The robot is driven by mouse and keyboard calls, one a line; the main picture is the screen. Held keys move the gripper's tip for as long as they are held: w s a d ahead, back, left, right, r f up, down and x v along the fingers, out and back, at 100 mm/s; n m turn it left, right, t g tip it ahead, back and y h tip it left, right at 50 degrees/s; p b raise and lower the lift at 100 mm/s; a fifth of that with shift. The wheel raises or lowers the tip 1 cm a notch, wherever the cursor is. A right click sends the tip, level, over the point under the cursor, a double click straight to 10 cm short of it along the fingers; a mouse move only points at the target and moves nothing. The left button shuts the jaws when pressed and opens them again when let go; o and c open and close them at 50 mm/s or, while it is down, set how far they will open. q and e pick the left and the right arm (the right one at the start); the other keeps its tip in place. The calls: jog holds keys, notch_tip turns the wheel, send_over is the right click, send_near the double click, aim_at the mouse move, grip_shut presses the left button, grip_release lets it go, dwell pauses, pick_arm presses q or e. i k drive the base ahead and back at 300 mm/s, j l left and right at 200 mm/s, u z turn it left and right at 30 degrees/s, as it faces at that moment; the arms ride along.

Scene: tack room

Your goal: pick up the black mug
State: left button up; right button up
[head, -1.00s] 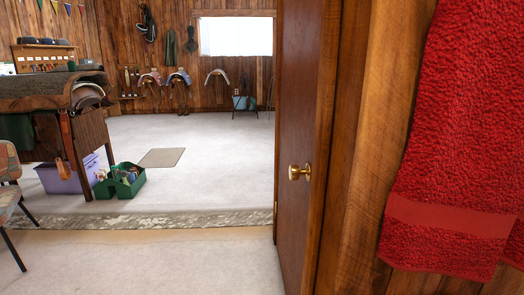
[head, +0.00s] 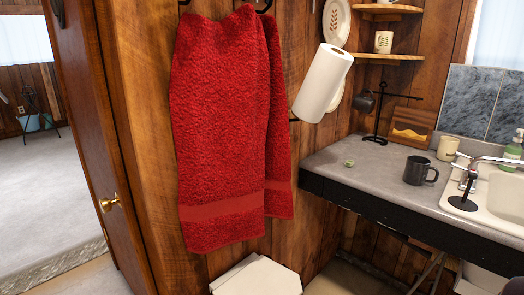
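A black mug (head: 416,170) stands upright on the grey countertop (head: 345,160) at the right of the head view, left of the sink. Its handle points to the right. Another dark mug (head: 364,102) hangs on a black stand (head: 378,122) at the back of the counter. Neither of my grippers shows in the head view, and nothing is seen touching the mug on the counter.
A red towel (head: 225,120) hangs on the wood wall, left of the counter. A white box-like object (head: 256,277) stands below it. A cream mug (head: 447,148), faucet (head: 470,172) and sink (head: 500,200) are right of the mug.

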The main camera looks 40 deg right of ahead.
aim_at(417, 168)
jog(key=z, duration=2.25)
